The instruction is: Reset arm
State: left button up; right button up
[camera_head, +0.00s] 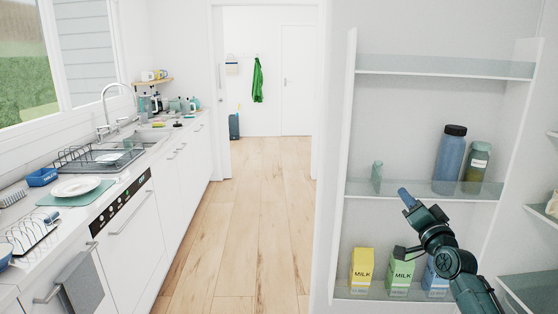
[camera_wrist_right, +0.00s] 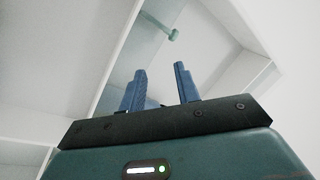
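My right arm comes in from the lower right in the head view. Its gripper (camera_head: 406,198) is raised in front of the middle shelf (camera_head: 415,190), with a blue finger pointing up and left. In the right wrist view the two blue fingers of the right gripper (camera_wrist_right: 160,86) stand apart with nothing between them. My left arm and gripper are not in view.
A blue bottle (camera_head: 450,155) and a green jar (camera_head: 477,164) stand on the middle shelf, with a small teal item (camera_head: 376,176) at left. Yellow (camera_head: 362,268) and green (camera_head: 401,272) milk cartons stand below. The wooden floor (camera_head: 245,230) is clear.

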jog(key=d+f+n+g+h, duration=0.3)
jog(key=f+n, duration=0.2)
jog(key=n, duration=0.6)
jog(key=s+a+f+g+y, duration=0.1)
jog(key=s+a+f, duration=0.3)
jog(key=f, duration=0.3)
jog(key=s+a+f+g+y, duration=0.1)
jog(key=s+a+f, duration=0.2)
jog(key=s+f, duration=0.25)
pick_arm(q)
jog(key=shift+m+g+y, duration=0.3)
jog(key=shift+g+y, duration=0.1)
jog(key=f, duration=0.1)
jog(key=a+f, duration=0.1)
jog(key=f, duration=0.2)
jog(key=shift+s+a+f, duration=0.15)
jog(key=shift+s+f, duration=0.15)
pick_arm(e)
jog(key=s+a+f+g+y, duration=0.1)
jog(key=s+a+f, duration=0.3)
jog(key=s, duration=0.6)
jog(key=s+a+f+g+y, duration=0.1)
jog(key=s+a+f, duration=0.4)
jog(key=s, duration=0.5)
jog(key=s+a+f+g+y, duration=0.1)
jog(key=s+a+f, duration=0.3)
jog(key=s, duration=0.6)
jog(key=shift+a+f+g, duration=0.2)
jog(key=shift+a+g, duration=0.25)
jog(key=shift+g, duration=0.25)
